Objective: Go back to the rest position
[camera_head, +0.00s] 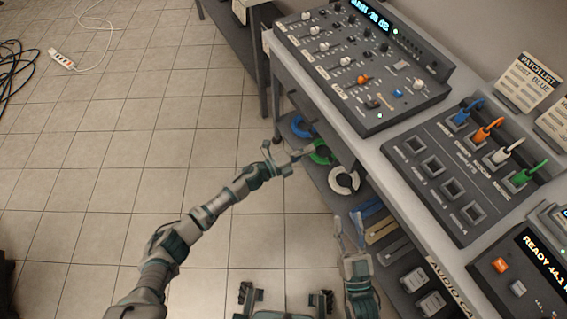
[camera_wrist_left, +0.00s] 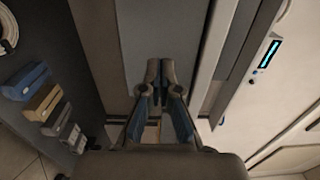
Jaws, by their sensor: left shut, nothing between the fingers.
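My left gripper (camera_head: 306,155) reaches in from the left, beside the desk's front edge and in front of the shelf below it. It is shut and empty. In the left wrist view its two fingers (camera_wrist_left: 162,78) come together over a plain grey surface. My right gripper (camera_head: 348,228) is lower in the head view, near the lower shelf. Its fingers stand apart, with nothing seen between them.
The desk (camera_head: 371,148) carries a mixer (camera_head: 360,62), a patch panel (camera_head: 452,165) with coloured plugs, and a display unit (camera_head: 520,270). The shelf below holds cable coils (camera_head: 344,180) and coloured boxes (camera_head: 380,230).

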